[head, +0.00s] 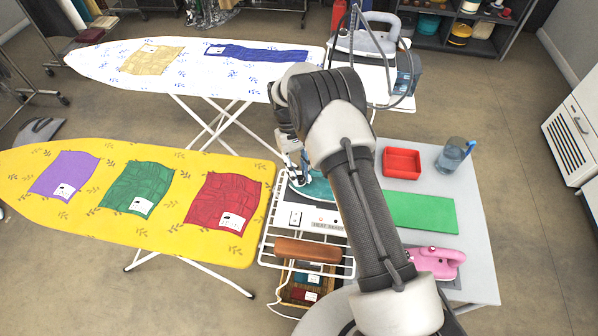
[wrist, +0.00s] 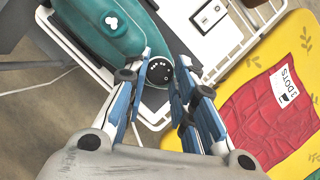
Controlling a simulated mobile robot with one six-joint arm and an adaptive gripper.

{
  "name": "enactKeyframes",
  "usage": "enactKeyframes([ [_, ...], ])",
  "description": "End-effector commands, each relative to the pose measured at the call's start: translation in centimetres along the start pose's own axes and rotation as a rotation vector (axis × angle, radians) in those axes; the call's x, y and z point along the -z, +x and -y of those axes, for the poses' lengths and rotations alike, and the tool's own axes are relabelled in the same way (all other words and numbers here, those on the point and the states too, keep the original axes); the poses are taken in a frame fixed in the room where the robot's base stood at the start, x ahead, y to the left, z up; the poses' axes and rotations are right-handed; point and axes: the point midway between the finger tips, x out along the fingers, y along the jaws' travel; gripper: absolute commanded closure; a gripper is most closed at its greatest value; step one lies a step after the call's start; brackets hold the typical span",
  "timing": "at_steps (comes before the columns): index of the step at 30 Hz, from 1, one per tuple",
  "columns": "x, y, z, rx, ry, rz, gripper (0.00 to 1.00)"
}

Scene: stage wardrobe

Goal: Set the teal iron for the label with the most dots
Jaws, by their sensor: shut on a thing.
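The teal iron (head: 318,187) rests on the white wire rack and is partly hidden behind my arm; it also shows at the upper left of the wrist view (wrist: 105,30). Its round black dial (wrist: 158,72) has small pale dots and sits between my blue fingertips. My gripper (wrist: 164,62) is shut on the dial; in the head view it is mostly hidden. Purple cloth (head: 65,174), green cloth (head: 140,187) and red cloth (head: 224,202) lie on the yellow board, each with a white label.
The white board (head: 110,62) holds tan and blue cloths with labels. A grey iron (head: 368,42) stands at its right end. A red tray (head: 402,163), green mat (head: 420,212), cup (head: 453,156) and pink iron (head: 437,262) are on the grey table. A basket sits below the rack.

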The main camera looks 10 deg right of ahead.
Motion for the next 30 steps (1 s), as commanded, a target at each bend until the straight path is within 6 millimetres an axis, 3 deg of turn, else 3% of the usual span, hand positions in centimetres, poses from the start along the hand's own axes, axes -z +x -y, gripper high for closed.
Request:
enactKeyframes([
  [5,0.0,0.0,0.0,-0.001,-0.001,0.002,1.00],
  [6,0.0,0.0,0.0,-0.001,-0.001,0.002,0.74],
  [15,0.0,0.0,0.0,-0.001,-0.001,0.001,0.55],
  [25,0.0,-0.1,0.0,-0.001,-0.001,0.000,0.55],
  [30,0.1,-2.0,0.0,-0.001,-0.001,-0.004,0.55],
])
